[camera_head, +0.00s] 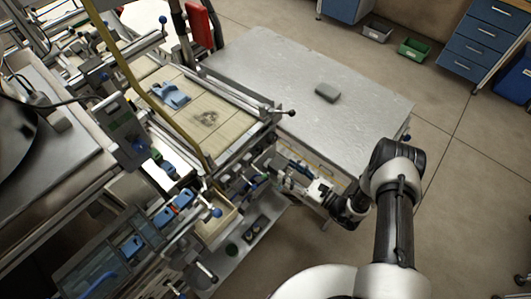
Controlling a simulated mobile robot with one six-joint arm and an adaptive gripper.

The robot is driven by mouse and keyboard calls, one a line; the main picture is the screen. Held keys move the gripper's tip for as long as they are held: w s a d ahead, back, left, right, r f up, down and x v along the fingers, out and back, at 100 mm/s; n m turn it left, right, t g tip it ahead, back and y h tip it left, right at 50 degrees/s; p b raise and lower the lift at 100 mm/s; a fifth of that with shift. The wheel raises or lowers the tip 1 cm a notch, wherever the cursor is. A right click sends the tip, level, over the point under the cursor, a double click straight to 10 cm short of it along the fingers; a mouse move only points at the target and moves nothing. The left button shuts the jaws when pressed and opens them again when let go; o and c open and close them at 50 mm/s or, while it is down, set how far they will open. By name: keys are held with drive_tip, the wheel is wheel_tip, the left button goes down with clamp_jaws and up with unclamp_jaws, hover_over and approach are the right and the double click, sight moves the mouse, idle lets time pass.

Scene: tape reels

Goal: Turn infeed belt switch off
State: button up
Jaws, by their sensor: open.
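I cannot make out which part is the infeed belt switch at this size. A grey control box (118,118) with small dark details stands on the left side of the machine. A small green part (155,155) shows just below it. The belt machine (210,118) has a pale tiled bed with a blue item (170,94) on it. My gripper (292,176) is open beside the machine's right end, close to its blue and metal parts. Its fingertips are small and hard to separate from the machinery behind, and I cannot tell whether they touch it.
A grey metal table (310,75) with a small grey block (327,92) stands behind my arm. A rod with a dark knob (291,113) sticks out at the machine's corner. Blue drawers (488,40) and a green bin (413,48) are far right.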

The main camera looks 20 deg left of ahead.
sight(260, 150)
drive_tip(key=x, duration=1.1)
drive_tip(key=shift+a, duration=0.35)
drive_tip(key=shift+b, duration=0.3)
clamp_jaws()
